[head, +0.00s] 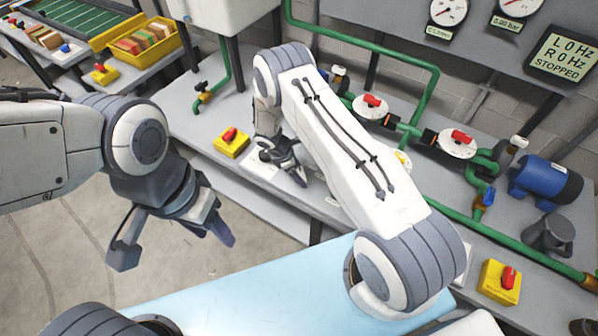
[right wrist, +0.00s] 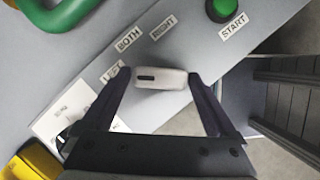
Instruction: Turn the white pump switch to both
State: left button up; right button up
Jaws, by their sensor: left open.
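The white pump switch (right wrist: 160,79) is a bar-shaped knob with a black mark near its left end, in the right wrist view. Its mark is on the side of the LEFT label (right wrist: 112,73). The BOTH label (right wrist: 128,40) and RIGHT label (right wrist: 163,28) are above it. My right gripper (right wrist: 160,84) has one finger at each end of the knob; whether they press on it I cannot tell. In the head view my right gripper (head: 284,166) is low at the bench front and hides the switch. My left gripper (head: 172,248) is open and empty above the floor.
A green START button (right wrist: 222,10) is beside the labels. A yellow box with a red switch (head: 231,143) stands left of my right gripper. Green pipes (head: 420,100) and a blue motor (head: 545,183) are behind. A display (head: 564,55) reads L 0 Hz, R 0 Hz, STOPPED.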

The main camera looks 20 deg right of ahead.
jog(key=c, duration=0.9)
jog(key=shift+o, duration=0.2)
jog(key=shift+w+f+m+g+b, duration=0.1)
jog(key=shift+f+m+g+b, duration=0.15)
jog(key=shift+m+b, duration=0.8)
jog(key=m+g+b, duration=0.1)
jog(key=m+b, duration=0.1)
jog(key=shift+y+b, duration=0.3)
jog(key=shift+b, duration=0.1)
jog(key=m+g+b, duration=0.1)
jog(key=m+b, duration=0.1)
jog(key=m, duration=0.1)
jog(key=shift+w+d+r+y, duration=0.1)
jog(key=shift+y, duration=0.2)
jog(key=shift+r+m+b, duration=0.15)
jog(key=shift+m+b, duration=0.55)
jog(key=shift+m, duration=0.15)
jog(key=o, duration=1.2)
jog(key=shift+c, duration=0.2)
jog(key=b+v, duration=0.2)
jog(key=v, duration=0.8)
jog(key=shift+w+r, duration=0.25)
jog(key=shift+w, duration=0.05)
